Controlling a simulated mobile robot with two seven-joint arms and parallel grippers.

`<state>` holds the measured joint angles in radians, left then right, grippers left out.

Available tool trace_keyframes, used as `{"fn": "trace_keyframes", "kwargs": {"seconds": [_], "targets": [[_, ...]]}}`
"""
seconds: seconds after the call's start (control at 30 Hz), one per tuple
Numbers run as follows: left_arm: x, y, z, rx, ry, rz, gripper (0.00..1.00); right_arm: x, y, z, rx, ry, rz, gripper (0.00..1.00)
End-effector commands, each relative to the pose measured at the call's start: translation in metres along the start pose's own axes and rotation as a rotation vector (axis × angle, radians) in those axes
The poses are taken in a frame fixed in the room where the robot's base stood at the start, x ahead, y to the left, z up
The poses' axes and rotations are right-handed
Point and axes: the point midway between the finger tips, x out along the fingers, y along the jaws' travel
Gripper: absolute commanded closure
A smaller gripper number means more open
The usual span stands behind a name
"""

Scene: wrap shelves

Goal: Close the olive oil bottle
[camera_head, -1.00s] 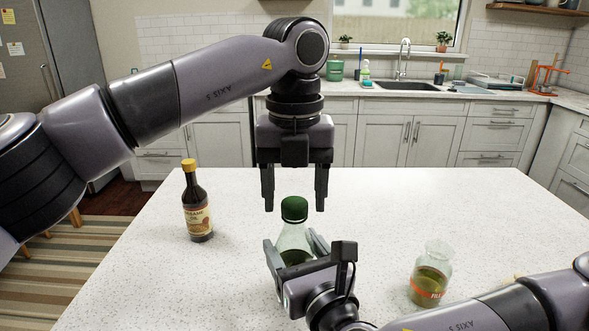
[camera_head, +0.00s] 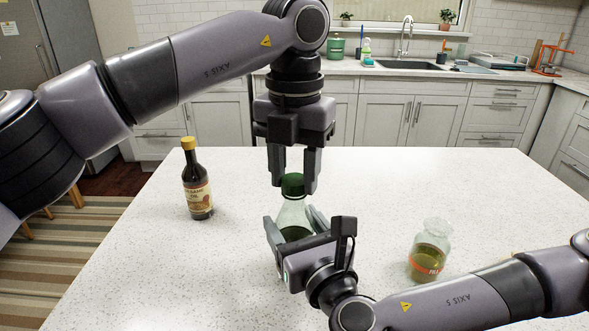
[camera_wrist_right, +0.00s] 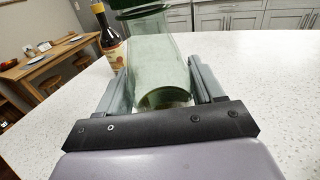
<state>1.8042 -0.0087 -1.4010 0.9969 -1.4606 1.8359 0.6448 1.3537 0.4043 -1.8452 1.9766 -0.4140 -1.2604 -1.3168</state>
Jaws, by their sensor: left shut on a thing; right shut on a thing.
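The olive oil bottle (camera_head: 293,211), clear and green-tinted, stands upright near the middle of the white counter. Its dark green cap (camera_head: 292,184) sits at the top of the neck; whether it is fully tightened I cannot tell. My left gripper (camera_head: 293,189) points straight down from above, with its fingers shut around the cap. My right gripper (camera_head: 292,224) is shut around the bottle's body from the front and hides its lower part. In the right wrist view the bottle (camera_wrist_right: 155,60) stands between the grey fingers, with some liquid low inside.
A dark sauce bottle with a yellow cap (camera_head: 197,182) stands to the left. An open glass jar (camera_head: 429,252) with yellow-green liquid and an orange mark stands to the right, close to my right arm. The counter (camera_head: 390,180) behind is clear.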

Motion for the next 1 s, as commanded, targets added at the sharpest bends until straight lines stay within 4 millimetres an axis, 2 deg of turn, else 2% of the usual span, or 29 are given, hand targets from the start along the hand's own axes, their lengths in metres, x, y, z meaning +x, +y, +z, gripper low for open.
{"fn": "trace_keyframes", "kwargs": {"seconds": [0.5, 0.57, 0.7, 0.73, 0.8, 1.0], "targets": [[0.0007, 0.0001, 0.0001, 0.812, 0.000, 0.000, 0.95, -0.0001, -0.0004, -0.0012, 0.000, 0.003, -0.001, 1.00], [0.0008, 0.0001, 0.0001, 0.885, 0.000, 0.000, 0.95, -0.0001, -0.0004, -0.0012, 0.000, 0.003, -0.001, 1.00], [0.0007, 0.0001, 0.0001, 0.883, 0.000, 0.000, 0.95, -0.0001, -0.0004, -0.0012, 0.000, 0.003, -0.001, 1.00], [0.0008, 0.0000, 0.0001, 0.883, 0.000, 0.000, 0.55, -0.0001, -0.0004, -0.0012, 0.000, 0.003, -0.001, 1.00], [0.0007, 0.0000, 0.0001, 0.882, 0.000, 0.000, 0.33, -0.0001, -0.0004, -0.0012, -0.001, 0.003, -0.001, 1.00], [0.0008, 0.0000, 0.0001, 0.881, 0.000, 0.000, 0.33, -0.0001, -0.0004, -0.0012, -0.001, 0.003, -0.001, 1.00]]}}
